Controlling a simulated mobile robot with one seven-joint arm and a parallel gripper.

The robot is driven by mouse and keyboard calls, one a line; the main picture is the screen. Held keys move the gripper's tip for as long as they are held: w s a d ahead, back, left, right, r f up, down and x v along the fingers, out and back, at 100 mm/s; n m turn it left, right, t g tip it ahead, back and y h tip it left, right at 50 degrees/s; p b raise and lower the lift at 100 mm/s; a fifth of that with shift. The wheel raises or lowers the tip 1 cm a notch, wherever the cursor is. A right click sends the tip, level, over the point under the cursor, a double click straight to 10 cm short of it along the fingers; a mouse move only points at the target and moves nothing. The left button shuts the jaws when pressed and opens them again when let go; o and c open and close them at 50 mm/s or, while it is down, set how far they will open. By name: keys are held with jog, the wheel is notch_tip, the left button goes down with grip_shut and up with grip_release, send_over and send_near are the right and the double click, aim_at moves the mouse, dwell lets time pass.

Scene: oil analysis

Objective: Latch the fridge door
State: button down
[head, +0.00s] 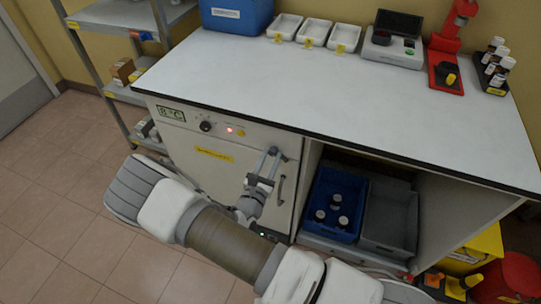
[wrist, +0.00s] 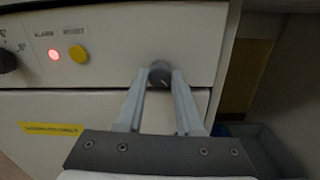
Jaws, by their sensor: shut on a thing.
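The fridge is built in under the counter. Its pale door (head: 200,175) looks flush with the front panel in the head view, and the door (wrist: 55,108) also shows in the wrist view. A dark round latch knob (wrist: 159,70) sits near the top right of the door, by the seam with the panel. My gripper (head: 270,155) is at the door's upper right corner. In the wrist view its two fingertips (wrist: 160,80) close around the knob from both sides. The knob's exact turn is hard to tell. A dark vertical handle (head: 281,188) is on the door below right.
The control panel has a dial (head: 206,126), a lit red light (head: 230,130) and a yellow button (head: 241,133). Right of the fridge is an open bay with a blue crate (head: 333,233) and a grey crate (head: 385,237). The counter edge overhangs above my gripper.

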jog(key=m, duration=0.4)
jog(key=shift+m, duration=0.4)
jog(key=m, duration=0.4)
jog(key=shift+h, duration=0.4)
jog(key=shift+m, duration=0.4)
jog(key=c, duration=0.6)
grip_release()
jog(key=shift+o, duration=0.2)
jog(key=v, duration=1.7)
jog(key=shift+s+p, duration=0.25)
jog(key=shift+p, duration=0.1)
